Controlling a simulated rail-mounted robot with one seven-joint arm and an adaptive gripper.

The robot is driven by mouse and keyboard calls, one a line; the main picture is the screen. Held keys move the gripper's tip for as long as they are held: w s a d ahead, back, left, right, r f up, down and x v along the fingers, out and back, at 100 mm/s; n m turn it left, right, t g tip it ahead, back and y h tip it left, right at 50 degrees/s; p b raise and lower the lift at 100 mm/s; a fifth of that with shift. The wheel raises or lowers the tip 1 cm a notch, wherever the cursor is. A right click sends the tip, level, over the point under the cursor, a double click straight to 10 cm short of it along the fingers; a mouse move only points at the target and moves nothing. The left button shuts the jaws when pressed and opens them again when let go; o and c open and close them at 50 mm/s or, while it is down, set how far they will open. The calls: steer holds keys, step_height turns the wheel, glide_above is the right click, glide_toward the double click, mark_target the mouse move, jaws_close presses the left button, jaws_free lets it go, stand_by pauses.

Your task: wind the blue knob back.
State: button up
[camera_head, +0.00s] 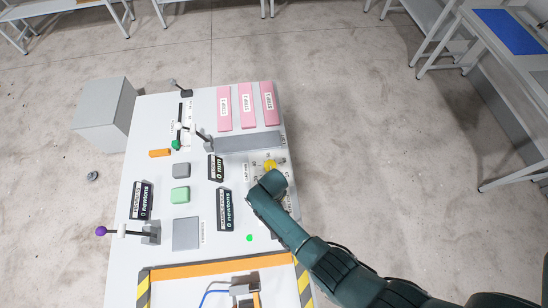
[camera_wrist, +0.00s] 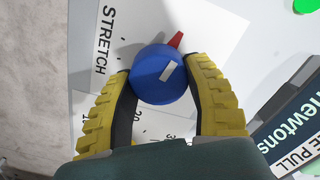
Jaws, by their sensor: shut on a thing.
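My gripper (camera_wrist: 159,68) is shut on the knob, one yellow finger on each side in the wrist view. The knob is hidden there behind my arm.
A black "newtons" display (camera_wrist: 296,125) lies right of the knob in the wrist view; it stands left of my arm in the head view (camera_head: 225,210). The white panel (camera_head: 212,275) also carries a grey bar (camera_head: 248,141), pink blocks (camera_head: 246,104) and a purple-ball lever (camera_head: 101,231).

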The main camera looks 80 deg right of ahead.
steer(key=n, duration=0.4)
steer(key=shift+a+n, duration=0.15)
steer(key=shift+n, duration=0.15)
steer(key=n, duration=0.3)
steer(key=shift+n+p, duration=0.3)
steer(key=shift+n, duration=0.1)
steer(key=n, duration=0.4)
steer(key=shift+a, duration=0.1)
steer(key=n, duration=0.4)
steer(key=shift+f+n, duration=0.1)
steer(key=shift+n, duration=0.2)
steer(key=o, duration=1.2)
